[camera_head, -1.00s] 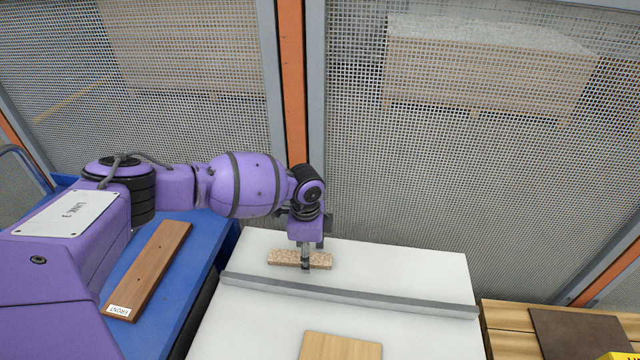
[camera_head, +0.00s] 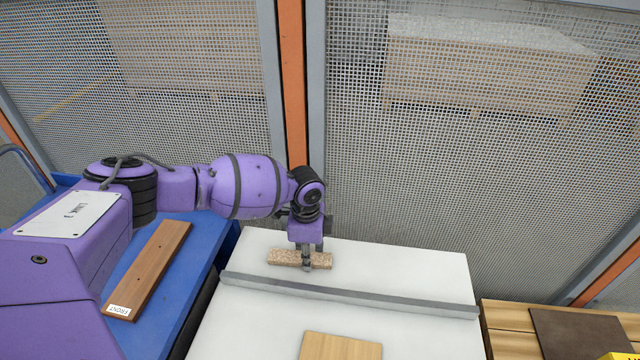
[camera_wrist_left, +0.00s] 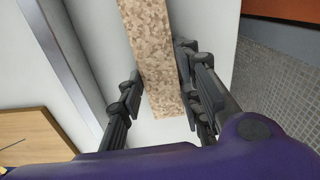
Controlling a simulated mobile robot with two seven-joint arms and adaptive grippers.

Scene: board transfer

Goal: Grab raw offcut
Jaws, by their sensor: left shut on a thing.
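The raw offcut (camera_head: 284,257), a short speckled tan chipboard strip, lies on the white table behind a grey rail. It also shows in the left wrist view (camera_wrist_left: 160,50), running between the fingers. My left gripper (camera_head: 306,266) points down over the middle of the offcut and is shut on it, with one finger on each long side. The fingers also show in the left wrist view (camera_wrist_left: 160,92). Whether the offcut touches the table is hard to tell. My right gripper is in neither view.
The grey rail (camera_head: 350,296) crosses the white table (camera_head: 420,270) in front of the offcut. A light wooden board (camera_head: 340,346) lies nearer. A brown plank labelled FRONT (camera_head: 150,270) lies on a blue surface (camera_head: 185,290) at left. A mesh fence (camera_head: 430,170) stands behind the table.

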